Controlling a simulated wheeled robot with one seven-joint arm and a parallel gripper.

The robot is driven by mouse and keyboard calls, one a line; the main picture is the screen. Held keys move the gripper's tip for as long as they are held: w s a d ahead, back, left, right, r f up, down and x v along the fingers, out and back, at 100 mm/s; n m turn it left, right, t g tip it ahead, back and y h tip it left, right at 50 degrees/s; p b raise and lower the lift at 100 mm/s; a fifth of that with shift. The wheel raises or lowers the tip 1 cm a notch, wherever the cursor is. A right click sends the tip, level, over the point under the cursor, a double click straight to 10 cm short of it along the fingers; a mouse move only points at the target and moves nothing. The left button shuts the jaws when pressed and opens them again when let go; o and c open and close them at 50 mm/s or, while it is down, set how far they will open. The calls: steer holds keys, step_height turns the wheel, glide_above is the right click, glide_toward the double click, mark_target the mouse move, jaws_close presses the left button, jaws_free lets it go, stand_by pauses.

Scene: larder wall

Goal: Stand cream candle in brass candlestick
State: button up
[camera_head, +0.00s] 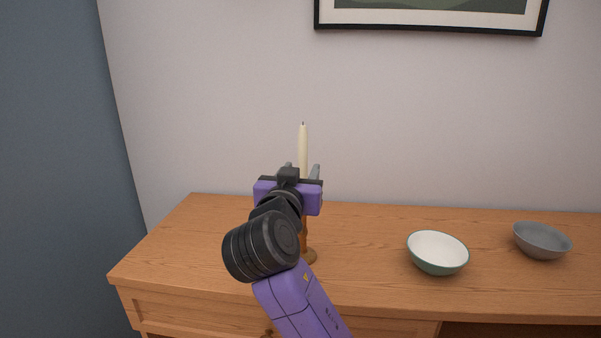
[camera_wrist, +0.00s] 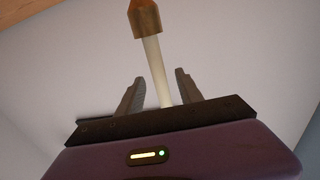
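The cream candle (camera_head: 303,145) stands upright above my gripper (camera_head: 301,169) in the head view. In the wrist view the candle (camera_wrist: 153,62) has one end in the cup of the brass candlestick (camera_wrist: 146,20). The candlestick's foot (camera_head: 309,257) rests on the wooden sideboard, and its upper part is mostly hidden behind my wrist in the head view. My gripper (camera_wrist: 160,80) is open in the wrist view. Its two fingers are on either side of the candle, with a gap on both sides.
A green bowl (camera_head: 436,265) with a white inside stands right of the candlestick on the sideboard (camera_head: 365,240). A grey bowl (camera_head: 541,243) stands farther right. A framed picture (camera_head: 430,18) hangs on the wall behind. The sideboard's left part is clear.

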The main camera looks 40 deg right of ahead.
steer(key=v, duration=0.7)
steer(key=shift+s+a, duration=0.2)
steer(key=shift+a, duration=0.15)
stand_by(0.4)
